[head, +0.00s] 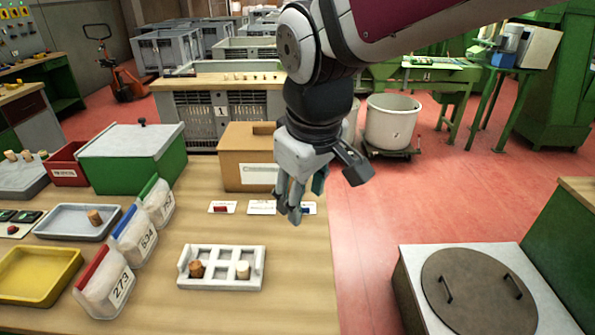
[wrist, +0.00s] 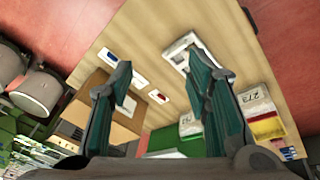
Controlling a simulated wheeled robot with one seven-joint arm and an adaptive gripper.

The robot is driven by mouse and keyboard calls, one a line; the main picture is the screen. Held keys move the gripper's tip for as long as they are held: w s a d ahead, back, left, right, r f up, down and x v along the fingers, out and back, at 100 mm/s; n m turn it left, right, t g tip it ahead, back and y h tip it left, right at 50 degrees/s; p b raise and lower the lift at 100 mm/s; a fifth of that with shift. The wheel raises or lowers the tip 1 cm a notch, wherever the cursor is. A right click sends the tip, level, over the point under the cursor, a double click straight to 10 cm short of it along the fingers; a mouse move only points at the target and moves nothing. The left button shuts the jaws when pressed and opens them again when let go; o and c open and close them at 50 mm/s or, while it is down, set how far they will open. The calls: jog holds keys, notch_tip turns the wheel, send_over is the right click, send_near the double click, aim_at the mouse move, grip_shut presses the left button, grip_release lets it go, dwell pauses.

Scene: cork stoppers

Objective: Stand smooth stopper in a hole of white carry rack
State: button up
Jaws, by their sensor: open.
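The white carry rack (head: 222,284) lies on the wooden bench in the head view, with several square holes. A brown stopper (head: 196,269) stands in its front left hole and a paler stopper (head: 243,270) in its front right area. Another cork stopper (head: 94,216) stands in a grey tray (head: 62,232) to the left; I cannot tell which stopper is the smooth one. My gripper (head: 291,205) is open and empty, above the bench and behind and right of the rack. In the wrist view my fingers (wrist: 160,70) are apart and the right one partly hides the rack (wrist: 176,48).
Three upright numbered bags (head: 122,285) stand between rack and trays. A yellow tray (head: 40,275), a green bin (head: 138,165) with white lid and a cardboard box (head: 240,160) surround the area. Flat labelled cards (head: 262,208) lie near my gripper. Bench right of the rack is clear.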

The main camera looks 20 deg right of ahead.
jog(key=s+d+r+m+t, duration=0.2)
jog(key=s+d+m, duration=0.1)
jog(key=s, duration=0.6)
jog(key=shift+s+r+m+y, duration=0.3)
jog(key=shift+s+m, duration=0.05)
jog(key=shift+m, duration=0.55)
jog(key=shift+d, duration=0.1)
